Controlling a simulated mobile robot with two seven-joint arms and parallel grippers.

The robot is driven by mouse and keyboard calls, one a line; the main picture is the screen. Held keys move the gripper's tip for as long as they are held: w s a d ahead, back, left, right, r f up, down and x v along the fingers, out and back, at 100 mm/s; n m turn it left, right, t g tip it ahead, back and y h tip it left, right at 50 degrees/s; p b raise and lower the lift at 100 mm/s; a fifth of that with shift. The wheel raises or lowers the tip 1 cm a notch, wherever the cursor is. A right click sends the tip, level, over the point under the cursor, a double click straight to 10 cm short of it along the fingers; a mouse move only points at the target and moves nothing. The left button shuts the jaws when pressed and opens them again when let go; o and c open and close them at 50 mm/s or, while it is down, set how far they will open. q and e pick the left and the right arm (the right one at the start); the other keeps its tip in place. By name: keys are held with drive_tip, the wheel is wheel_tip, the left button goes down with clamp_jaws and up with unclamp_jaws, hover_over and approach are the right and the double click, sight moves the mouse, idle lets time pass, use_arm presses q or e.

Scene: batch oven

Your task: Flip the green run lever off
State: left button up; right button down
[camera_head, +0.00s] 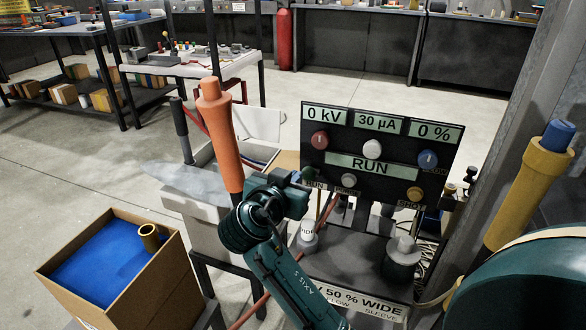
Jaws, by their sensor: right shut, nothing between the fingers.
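The dark control panel (395,150) stands right of centre, with a lit RUN sign (371,167) and displays reading 0 kV, 30 µA and 0 %. The green run lever (311,174) is at the panel's lower left, above a small RUN label. It is dark and partly covered, so its position is hard to read. My right gripper (299,181) is just left of the lever, shut and empty. I cannot tell whether it touches the lever. My left gripper is not in view.
Red (319,140), white (372,149), blue (427,159), grey (349,180) and yellow (415,194) knobs share the panel. An orange handle-like piece (222,140) rises left of my gripper. A cardboard box with blue contents (172,285) sits lower left.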

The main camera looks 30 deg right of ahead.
sight(308, 170)
drive_tip(key=shift+d, duration=0.1)
drive_tip(key=x, duration=0.9)
drive_tip(key=shift+d, duration=0.1)
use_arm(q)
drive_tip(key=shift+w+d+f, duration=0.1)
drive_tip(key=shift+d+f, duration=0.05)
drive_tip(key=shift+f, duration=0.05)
use_arm(e)
drive_tip(key=shift+w+d+f, duration=0.1)
drive_tip(key=shift+w+d, duration=0.15)
use_arm(q)
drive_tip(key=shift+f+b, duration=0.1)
drive_tip(key=shift+b, duration=0.2)
use_arm(e)
drive_tip(key=shift+f, duration=0.1)
